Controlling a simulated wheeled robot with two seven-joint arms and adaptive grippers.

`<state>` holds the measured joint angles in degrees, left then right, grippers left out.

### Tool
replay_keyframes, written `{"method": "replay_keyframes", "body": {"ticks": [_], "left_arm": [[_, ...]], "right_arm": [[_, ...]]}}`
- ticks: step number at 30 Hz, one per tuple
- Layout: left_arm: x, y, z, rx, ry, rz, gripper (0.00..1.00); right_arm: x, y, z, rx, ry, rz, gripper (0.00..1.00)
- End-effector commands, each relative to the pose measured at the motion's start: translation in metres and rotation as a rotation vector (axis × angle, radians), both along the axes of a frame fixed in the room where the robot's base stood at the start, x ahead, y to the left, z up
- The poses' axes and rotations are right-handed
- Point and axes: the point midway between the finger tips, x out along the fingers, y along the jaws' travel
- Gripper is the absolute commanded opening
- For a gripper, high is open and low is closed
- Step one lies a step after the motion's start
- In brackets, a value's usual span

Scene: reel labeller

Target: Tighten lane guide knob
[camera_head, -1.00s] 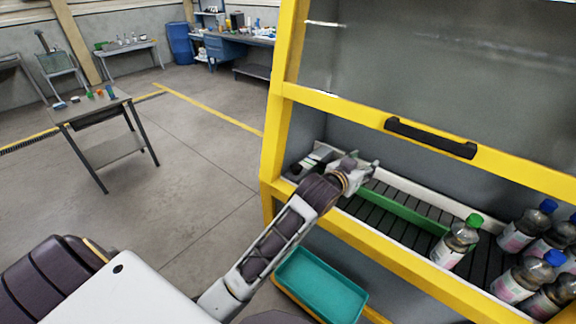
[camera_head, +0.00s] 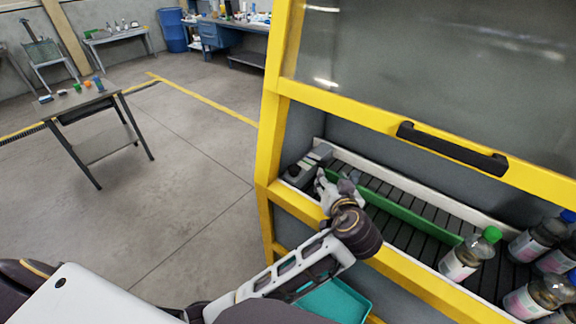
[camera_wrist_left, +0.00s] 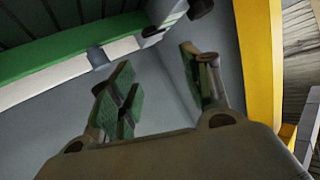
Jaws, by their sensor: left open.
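The green lane guide (camera_head: 400,213) runs along the slatted conveyor inside the yellow-framed machine; it also crosses the upper left of the left wrist view (camera_wrist_left: 60,52). A dark, round, knob-like part (camera_head: 293,170) sits on a grey block at the conveyor's left end. In the left wrist view a dark rounded part (camera_wrist_left: 200,8) shows at the top edge, beyond the fingertips; I cannot tell for certain if it is the knob. My left gripper (camera_head: 327,180) is inside the opening, right of the dark part and apart from it. Its green-padded fingers (camera_wrist_left: 157,62) are spread and empty.
Bottles (camera_head: 468,255) stand at the conveyor's right. The yellow frame (camera_head: 268,140) borders the opening, and also shows in the left wrist view (camera_wrist_left: 258,60). A raised door with a black handle (camera_head: 452,148) is above. A teal tray (camera_head: 335,300) lies below my forearm.

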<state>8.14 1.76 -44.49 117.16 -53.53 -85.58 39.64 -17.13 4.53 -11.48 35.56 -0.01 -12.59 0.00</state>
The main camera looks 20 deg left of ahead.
Motion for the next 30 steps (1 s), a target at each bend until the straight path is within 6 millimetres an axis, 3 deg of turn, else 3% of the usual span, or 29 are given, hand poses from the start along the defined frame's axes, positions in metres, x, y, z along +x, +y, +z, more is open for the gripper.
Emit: {"method": "replay_keyframes", "body": {"ticks": [4, 9, 30], "left_arm": [[-0.014, 0.030, 0.002, -0.052, -0.039, 0.184, 0.48], [-0.026, 0.046, -0.003, -0.143, -0.066, 0.318, 0.48], [-0.025, 0.049, -0.006, -0.208, -0.094, 0.357, 0.48]], "right_arm": [[0.000, 0.000, 0.000, 0.000, 0.000, 0.000, 0.40], [-0.001, 0.000, 0.000, 0.000, 0.002, 0.000, 0.40], [-0.002, -0.002, 0.001, -0.002, 0.004, 0.000, 0.40]]}}
